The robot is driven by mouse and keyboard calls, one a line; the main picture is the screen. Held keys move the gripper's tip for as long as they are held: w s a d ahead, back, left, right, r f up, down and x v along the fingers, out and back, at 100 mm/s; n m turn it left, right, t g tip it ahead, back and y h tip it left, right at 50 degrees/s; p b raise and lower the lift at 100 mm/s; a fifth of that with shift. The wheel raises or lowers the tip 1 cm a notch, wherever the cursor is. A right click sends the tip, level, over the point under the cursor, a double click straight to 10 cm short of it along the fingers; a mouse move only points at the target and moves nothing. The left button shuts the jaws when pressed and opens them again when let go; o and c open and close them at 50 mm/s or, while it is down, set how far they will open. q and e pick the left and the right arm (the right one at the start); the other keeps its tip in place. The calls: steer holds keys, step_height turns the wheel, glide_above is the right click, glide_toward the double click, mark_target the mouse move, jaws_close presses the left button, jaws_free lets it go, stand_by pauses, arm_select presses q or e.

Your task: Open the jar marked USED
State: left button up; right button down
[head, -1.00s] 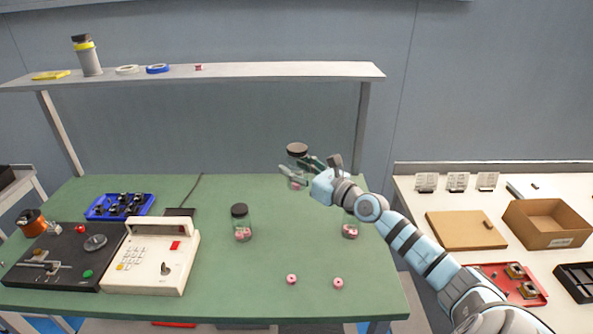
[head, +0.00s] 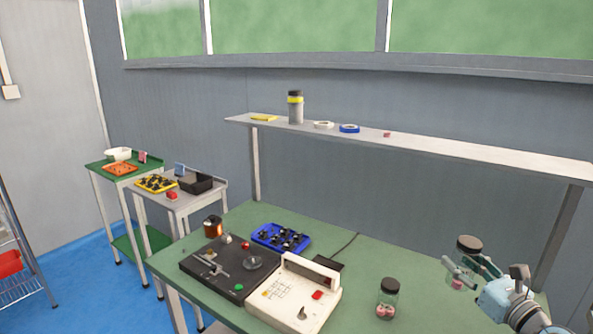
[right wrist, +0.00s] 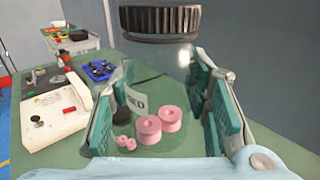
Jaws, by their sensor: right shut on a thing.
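A glass jar with a black lid (head: 469,243) is in my right gripper (head: 467,268), at the right of the head view. The gripper's green-padded fingers are shut on its glass body from both sides, below the lid. The jar is upright, lid on, and appears raised above the table. In the right wrist view its ribbed lid (right wrist: 160,22) is at the top; pink spools (right wrist: 150,128) show inside. Its white label (right wrist: 137,103) is partly hidden; only the ending "ED" reads clearly. My left gripper is in neither current view.
A second black-lidded jar (head: 388,299) with pink spools stands on the green table (head: 385,258), left of the held jar. A cream control box (head: 297,295), a black winder base (head: 222,270) and a blue tray (head: 281,238) are further left. A shelf (head: 440,147) runs above the table's back.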

steer(key=s+a+r+n+g+y, duration=0.1)
steer(key=s+a+n+g+y, duration=0.15)
steer(key=s+a+y, duration=0.4)
steer(key=s+a+r+n+g+y, duration=0.15)
steer(key=s+a+n, duration=0.25)
steer(key=a, duration=0.6)
steer(key=s+a+f+n+g+y, duration=0.2)
steer(key=s+a+f, duration=0.3)
steer(key=s, duration=0.5)
steer(key=shift+a+g+y, duration=0.5)
steer(key=shift+g+y, duration=0.1)
steer(key=shift+y, duration=0.1)
